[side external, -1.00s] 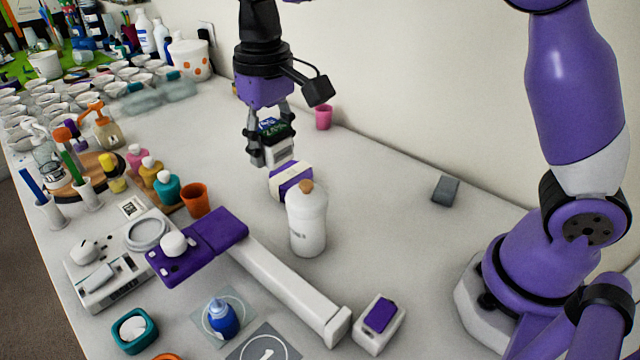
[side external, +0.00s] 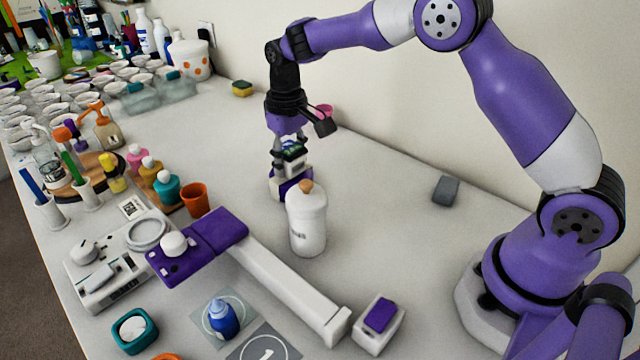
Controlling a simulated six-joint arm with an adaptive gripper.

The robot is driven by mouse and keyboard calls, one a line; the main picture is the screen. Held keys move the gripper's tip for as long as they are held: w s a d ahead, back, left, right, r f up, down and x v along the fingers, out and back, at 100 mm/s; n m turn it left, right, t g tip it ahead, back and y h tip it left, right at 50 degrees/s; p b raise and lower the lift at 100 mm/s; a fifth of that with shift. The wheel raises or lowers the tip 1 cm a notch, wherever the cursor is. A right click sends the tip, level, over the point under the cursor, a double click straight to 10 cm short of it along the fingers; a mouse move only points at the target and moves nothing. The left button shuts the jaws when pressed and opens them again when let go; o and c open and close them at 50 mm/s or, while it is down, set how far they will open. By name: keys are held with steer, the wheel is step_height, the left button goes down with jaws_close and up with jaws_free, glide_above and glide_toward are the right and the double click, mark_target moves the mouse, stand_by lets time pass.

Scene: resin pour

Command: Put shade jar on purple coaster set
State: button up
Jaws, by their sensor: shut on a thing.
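My gripper (side external: 291,162) is shut on the shade jar (side external: 293,151), a small jar with a dark green top and a blue and white label. The gripper points down and holds the jar over the purple coaster set (side external: 277,187), a purple stack with a pale band, in the middle of the table. The jar's lower part is largely hidden by the fingers. I cannot tell whether the jar touches the coaster set. A white bottle hides part of the coaster set's front right.
The white bottle (side external: 307,226) with a tan cap stands close in front of the coaster set. An orange cup (side external: 194,199) is to the left, and a pink cup (side external: 325,111) stands behind the gripper. A grey block (side external: 446,190) lies right; the table between is clear.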

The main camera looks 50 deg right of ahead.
steer(key=shift+f, duration=0.2)
steer(key=o, duration=1.2)
